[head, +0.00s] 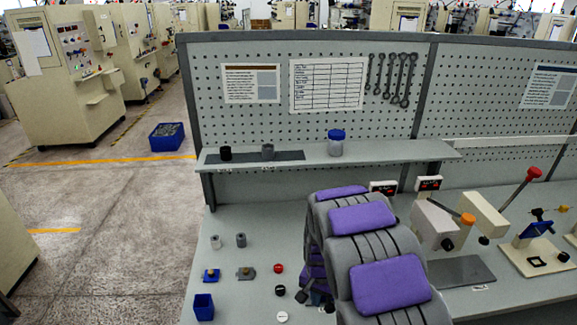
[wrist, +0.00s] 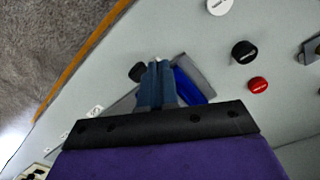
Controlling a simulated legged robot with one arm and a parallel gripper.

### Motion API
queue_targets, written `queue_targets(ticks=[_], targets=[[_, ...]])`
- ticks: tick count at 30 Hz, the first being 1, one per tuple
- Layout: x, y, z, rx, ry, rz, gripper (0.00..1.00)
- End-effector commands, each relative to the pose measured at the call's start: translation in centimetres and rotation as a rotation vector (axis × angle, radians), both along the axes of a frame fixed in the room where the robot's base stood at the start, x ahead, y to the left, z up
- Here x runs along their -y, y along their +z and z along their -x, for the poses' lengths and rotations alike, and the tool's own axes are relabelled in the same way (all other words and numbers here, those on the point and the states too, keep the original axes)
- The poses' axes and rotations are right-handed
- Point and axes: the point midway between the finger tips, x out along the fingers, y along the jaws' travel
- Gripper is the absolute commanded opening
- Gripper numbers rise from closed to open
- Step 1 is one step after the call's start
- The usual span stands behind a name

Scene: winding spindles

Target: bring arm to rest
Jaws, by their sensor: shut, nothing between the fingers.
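My gripper (wrist: 159,66) shows in the wrist view with its two narrow blue-grey fingers together and nothing seen between them. It is above the pale worktop. In the head view my purple and grey arm is folded at the lower middle, and the fingers cannot be made out there. In the wrist view a blue bin (wrist: 186,87) lies partly hidden behind the fingers; I take it to be the bin (head: 204,307) at the worktop's left in the head view. A dark round thing (wrist: 136,72) shows beside the fingertips.
Red (head: 279,268), black (head: 280,290) and white (head: 282,317) caps lie left of my arm. A shelf (head: 390,151) holds a blue-lidded jar (head: 336,145). A red-knobbed lever machine (head: 480,215) stands right.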

Motion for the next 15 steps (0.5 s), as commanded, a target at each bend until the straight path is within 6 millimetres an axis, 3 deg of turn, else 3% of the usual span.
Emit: queue_targets(ticks=[7, 15], targets=[[0.3, 4.6, 2.7, -0.007, 0.052, 0.0, 0.0], [0.6, 11.3, 9.2, -0.044, 0.155, -0.007, 0.0]])
